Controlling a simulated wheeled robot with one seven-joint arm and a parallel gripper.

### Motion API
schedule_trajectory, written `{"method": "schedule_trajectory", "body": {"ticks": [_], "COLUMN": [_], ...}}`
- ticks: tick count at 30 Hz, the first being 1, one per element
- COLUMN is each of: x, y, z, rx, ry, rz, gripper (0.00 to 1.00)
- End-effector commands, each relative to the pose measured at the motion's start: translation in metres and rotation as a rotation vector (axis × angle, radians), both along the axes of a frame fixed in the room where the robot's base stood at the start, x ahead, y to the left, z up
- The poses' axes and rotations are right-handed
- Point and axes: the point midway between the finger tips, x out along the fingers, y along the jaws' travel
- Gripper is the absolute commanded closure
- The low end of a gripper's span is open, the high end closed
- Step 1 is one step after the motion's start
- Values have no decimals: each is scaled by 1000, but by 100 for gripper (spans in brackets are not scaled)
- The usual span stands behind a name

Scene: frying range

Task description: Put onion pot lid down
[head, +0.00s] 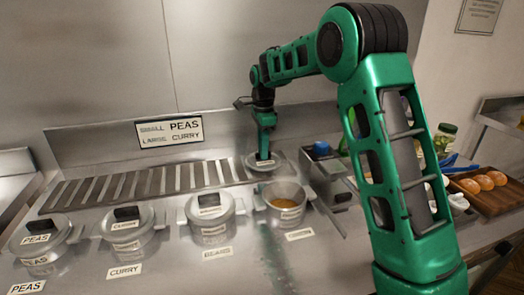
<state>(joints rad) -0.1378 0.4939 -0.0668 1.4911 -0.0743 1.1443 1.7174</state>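An open metal pot (284,206) with orange-brown food in it stands at the right end of the row of pots, its small label too small to read surely. A round metal lid (279,165) with a dark handle is behind that pot, near the right end of the slatted strip. My gripper (264,156) points down at the lid and appears shut on its handle, though its fingers are small and partly merge with the handle. I cannot tell whether the lid touches the counter or hangs just above it.
Lidded pots for peas (40,238), curry (127,226) and beans (210,217) stand to the left. Behind them runs a slatted strip (140,187). A blue container (322,149), jars and a wooden board (494,196) with orange-topped buns lie to the right.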

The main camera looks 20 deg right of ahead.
Motion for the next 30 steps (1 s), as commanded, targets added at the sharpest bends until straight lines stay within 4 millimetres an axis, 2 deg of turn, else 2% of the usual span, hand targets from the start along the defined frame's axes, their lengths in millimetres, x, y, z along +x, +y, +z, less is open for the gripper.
{"method": "schedule_trajectory", "body": {"ticks": [10, 14, 17, 24, 30], "x": [0, 1, 1, 1, 1], "y": [0, 0, 0, 0, 0], "z": [0, 8, 21, 69, 103], "rx": [0, 0, 0, 1, 0], "ry": [0, -3, -3, -5, -2], "rz": [0, 0, -1, -1, 0], "gripper": [68, 68, 68, 68, 68]}}
